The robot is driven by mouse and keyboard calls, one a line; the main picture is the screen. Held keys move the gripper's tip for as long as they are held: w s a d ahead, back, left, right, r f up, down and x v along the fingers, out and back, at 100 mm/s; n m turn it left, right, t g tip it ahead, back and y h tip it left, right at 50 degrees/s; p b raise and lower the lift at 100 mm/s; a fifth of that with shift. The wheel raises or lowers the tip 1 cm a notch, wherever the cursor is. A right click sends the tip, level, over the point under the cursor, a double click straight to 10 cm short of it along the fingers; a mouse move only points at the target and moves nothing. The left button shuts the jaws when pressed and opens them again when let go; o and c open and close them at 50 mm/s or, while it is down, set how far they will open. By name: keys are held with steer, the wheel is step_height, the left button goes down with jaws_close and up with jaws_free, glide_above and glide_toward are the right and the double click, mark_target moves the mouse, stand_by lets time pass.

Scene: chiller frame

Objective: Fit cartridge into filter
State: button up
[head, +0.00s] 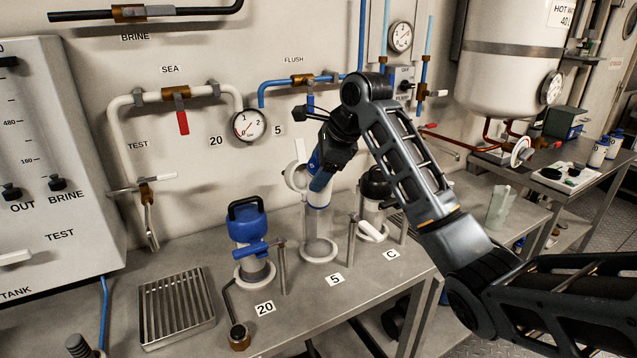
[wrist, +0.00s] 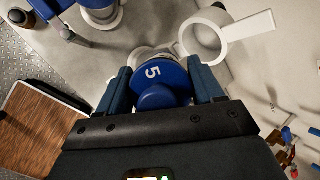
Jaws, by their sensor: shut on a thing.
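My gripper (head: 322,168) is above the middle filter on the bench and points down. It is shut on the cartridge's blue cap (wrist: 168,76), which bears a white 5; the cap sits between both fingers in the wrist view. In the head view the pale cartridge body (head: 317,197) hangs below the blue part, in line with the filter's clear bowl (head: 318,228) by the label 5. The cartridge looks upright. I cannot tell how far its lower end is inside the bowl. A white ring with a handle (wrist: 212,38) stands swung aside next to the cap.
A filter with a blue head (head: 247,222) stands left by label 20, and a black-topped filter (head: 374,190) right by label C. Upright metal posts (head: 282,268) stand between them. A slotted drain tray (head: 176,308) lies left. Pipes and a gauge (head: 249,125) line the wall behind.

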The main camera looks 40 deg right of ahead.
mark_target(319, 201)
steer(key=shift+f+p, duration=1.05)
steer(key=shift+f, duration=0.7)
steer(key=o, duration=1.2)
steer(key=shift+o, duration=0.2)
steer(key=shift+f+b, duration=0.2)
steer(key=shift+b, duration=0.1)
steer(key=shift+f+b, duration=0.3)
steer(key=shift+b, duration=0.6)
steer(key=v, duration=0.8)
steer(key=shift+r, duration=0.25)
